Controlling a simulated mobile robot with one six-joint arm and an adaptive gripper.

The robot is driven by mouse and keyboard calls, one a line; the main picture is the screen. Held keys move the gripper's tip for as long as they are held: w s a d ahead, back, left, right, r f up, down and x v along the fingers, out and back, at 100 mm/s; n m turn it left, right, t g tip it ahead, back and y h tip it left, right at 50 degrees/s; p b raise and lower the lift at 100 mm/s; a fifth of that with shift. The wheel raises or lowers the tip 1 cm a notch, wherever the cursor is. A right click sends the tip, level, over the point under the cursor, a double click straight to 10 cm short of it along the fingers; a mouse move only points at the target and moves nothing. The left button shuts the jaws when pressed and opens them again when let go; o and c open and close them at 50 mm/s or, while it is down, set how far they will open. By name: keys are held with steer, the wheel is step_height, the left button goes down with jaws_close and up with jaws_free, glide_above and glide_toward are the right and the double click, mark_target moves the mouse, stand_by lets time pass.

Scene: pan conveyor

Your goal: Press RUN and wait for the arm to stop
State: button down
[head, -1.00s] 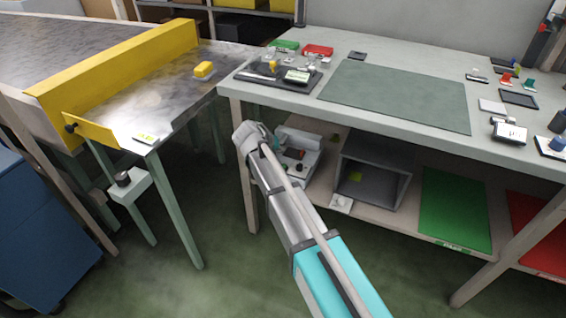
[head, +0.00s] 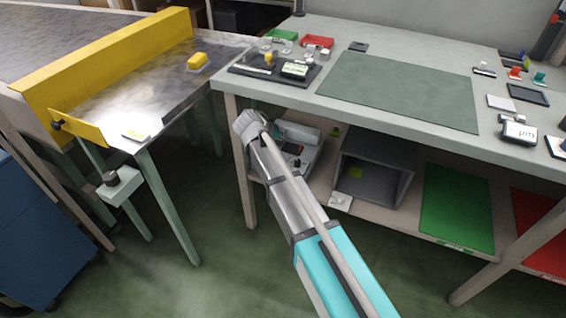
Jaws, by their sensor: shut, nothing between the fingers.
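No label reading RUN can be made out in this view. A grey control box with a dark round knob (head: 111,178) is fixed to the front leg of the conveyor table at the left. My gripper (head: 246,122) is at the far end of my arm, in front of the workbench's front left leg. It is shut and empty, with its fingertips hard to make out. It appears apart from the control box.
The workbench (head: 350,40) holds a green mat (head: 400,90) and small items. A blue cabinet (head: 40,230) stands lower left. Floor shows between the tables.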

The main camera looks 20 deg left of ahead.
steer(key=shift+f+b, duration=4.2)
steer(key=shift+f, duration=0.1)
steer(key=shift+a+f, duration=0.1)
steer(key=shift+f, duration=0.1)
steer(key=shift+f+b, duration=0.25)
steer(key=shift+b, duration=0.2)
